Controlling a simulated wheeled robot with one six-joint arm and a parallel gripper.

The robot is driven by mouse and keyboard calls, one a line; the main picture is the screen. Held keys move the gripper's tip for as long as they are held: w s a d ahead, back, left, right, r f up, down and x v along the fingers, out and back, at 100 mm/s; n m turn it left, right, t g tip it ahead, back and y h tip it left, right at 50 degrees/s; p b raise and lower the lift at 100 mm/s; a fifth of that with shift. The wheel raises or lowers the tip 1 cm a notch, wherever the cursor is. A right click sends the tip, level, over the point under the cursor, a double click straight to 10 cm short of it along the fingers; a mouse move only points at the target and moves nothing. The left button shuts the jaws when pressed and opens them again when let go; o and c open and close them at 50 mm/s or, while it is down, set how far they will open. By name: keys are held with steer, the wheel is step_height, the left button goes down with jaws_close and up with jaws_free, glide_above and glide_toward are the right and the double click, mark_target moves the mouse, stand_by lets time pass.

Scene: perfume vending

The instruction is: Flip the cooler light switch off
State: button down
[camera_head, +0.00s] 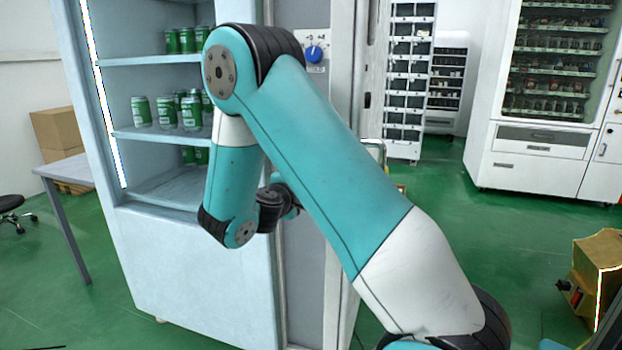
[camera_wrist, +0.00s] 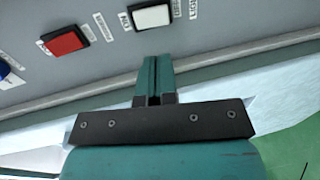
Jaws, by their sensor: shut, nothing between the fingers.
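The cooler (camera_head: 200,275) stands at left in the head view, with green cans on its shelves. A bright white light strip (camera_head: 104,110) runs down its left inner edge. In the wrist view a white rectangular switch (camera_wrist: 152,16) sits on the grey panel, with a small label beside it that seems to read "LIGHT". My gripper (camera_wrist: 155,62) is shut and empty. Its teal fingertips are just below the white switch in the picture; I cannot tell whether they touch the panel. In the head view my arm hides the gripper and the switch.
A red button (camera_wrist: 65,40) sits left of the white switch, and a blue control (camera_wrist: 4,70) is at the left edge. A blue knob (camera_head: 314,54) is high on the cooler's front panel. A table (camera_head: 66,167) stands at left.

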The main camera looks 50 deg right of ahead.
steer(key=p+x, duration=0.1)
steer(key=x, duration=0.9)
steer(key=shift+d, duration=0.2)
steer(key=shift+w+d, duration=0.15)
steer(key=shift+f, duration=0.1)
steer(key=s+a+f+b, duration=0.1)
steer(key=s+a, duration=0.1)
steer(key=a, duration=0.4)
steer(key=s+a+f+b, duration=0.1)
steer(key=s+a+b, duration=0.1)
steer(key=a, duration=0.5)
steer(key=shift+s+f, duration=0.25)
steer(key=shift+s, duration=0.4)
